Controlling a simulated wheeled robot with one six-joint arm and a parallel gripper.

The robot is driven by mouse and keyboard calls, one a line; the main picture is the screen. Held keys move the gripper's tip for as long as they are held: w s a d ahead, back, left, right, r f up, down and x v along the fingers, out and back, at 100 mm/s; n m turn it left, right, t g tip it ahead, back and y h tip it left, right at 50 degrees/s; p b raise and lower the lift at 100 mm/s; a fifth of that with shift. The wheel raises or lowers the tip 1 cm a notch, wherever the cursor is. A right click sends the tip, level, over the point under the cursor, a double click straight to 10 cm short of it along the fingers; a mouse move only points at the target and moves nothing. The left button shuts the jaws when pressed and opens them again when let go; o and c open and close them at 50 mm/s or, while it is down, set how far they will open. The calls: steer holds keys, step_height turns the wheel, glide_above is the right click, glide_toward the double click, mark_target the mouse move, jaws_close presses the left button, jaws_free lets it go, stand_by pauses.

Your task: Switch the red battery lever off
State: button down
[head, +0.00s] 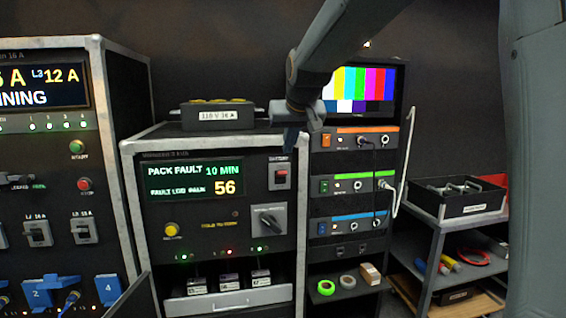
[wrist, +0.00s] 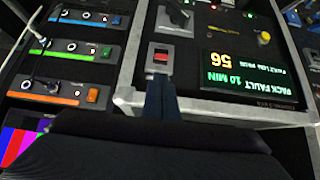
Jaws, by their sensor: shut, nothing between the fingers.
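The red battery lever (head: 281,177) sits in a light plate under a BATTERY label, at the upper right of the middle rack's front panel. In the wrist view, which is turned over, the red lever (wrist: 161,58) shows just beyond my fingertips. My gripper (head: 290,140) is in front of the rack's top edge, above the lever. In the wrist view my gripper (wrist: 160,84) is a narrow dark blue pair of fingers, shut and empty, pointing at the lever plate. I cannot tell whether the tips touch it. I cannot tell the lever's position clearly.
The rack display (head: 195,179) reads PACK FAULT 10 MIN. A rotary switch (head: 268,219) is below the lever and a yellow button (head: 171,229) to the left. A black box (head: 217,114) stands on the rack. Cabled colour-striped units (head: 352,184) are at right, beside a shelf cart (head: 440,230).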

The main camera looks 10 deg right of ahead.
steer(key=r, duration=0.1)
steer(key=w+r, duration=0.1)
steer(key=r, duration=0.1)
steer(key=shift+w+r+t, duration=0.25)
steer(key=shift+w+t, duration=0.05)
steer(key=shift+w, duration=0.05)
steer(key=shift+w+f, duration=0.1)
steer(key=p, duration=0.3)
glide_above(281, 174)
steer(key=w, duration=0.2)
steer(key=f, duration=0.7)
steer(key=shift+s+d+f, duration=0.15)
steer(key=shift+d, duration=0.1)
steer(key=shift+s+f, duration=0.5)
steer(key=shift+f, duration=0.25)
steer(key=shift+s+f, duration=0.5)
steer(key=shift+f, duration=0.25)
